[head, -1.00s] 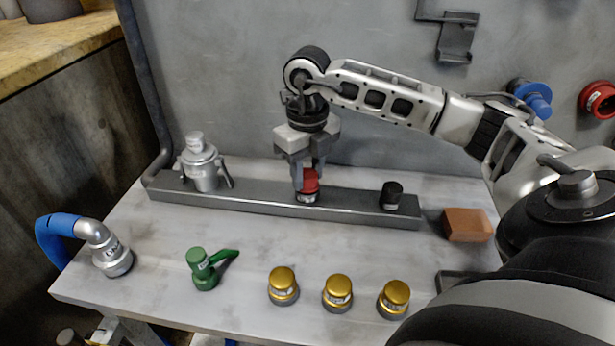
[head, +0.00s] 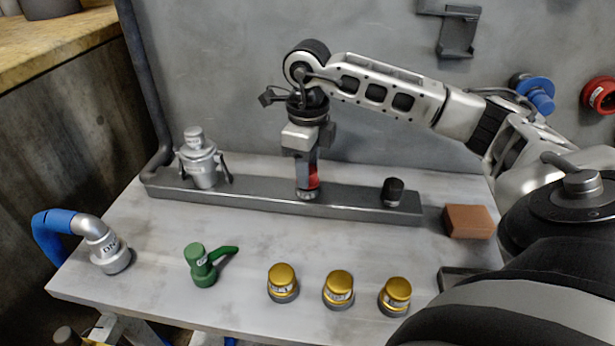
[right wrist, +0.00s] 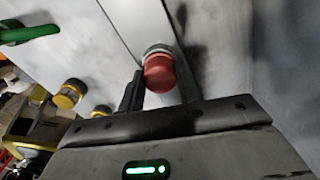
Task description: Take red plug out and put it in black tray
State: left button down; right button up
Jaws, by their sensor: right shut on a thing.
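The red plug (head: 314,177) stands upright on the middle fitting of the grey metal rail (head: 255,197). My right gripper (head: 307,183) points down over it and is shut on it, with a finger hiding much of the plug. In the right wrist view the red plug (right wrist: 160,73) sits between the two fingers (right wrist: 160,90), with a grey ring at its far end. It still appears to be at its fitting on the rail. A dark tray edge (head: 462,279) shows at the table's right side, mostly hidden by my arm. My left gripper is not in view.
A silver coupling (head: 201,166) and a black cap (head: 393,193) stand on the rail. A brown block (head: 468,221), several gold caps (head: 338,287), a green valve (head: 203,266) and a blue-hosed elbow (head: 104,246) are on the table. The table between rail and caps is clear.

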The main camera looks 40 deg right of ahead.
jog(key=shift+f, duration=0.1)
jog(key=n, duration=0.3)
jog(key=shift+b, duration=0.35)
jog(key=shift+n, duration=1.1)
jog(key=o, duration=1.1)
jog(key=shift+o, duration=0.2)
jog(key=shift+c, duration=0.3)
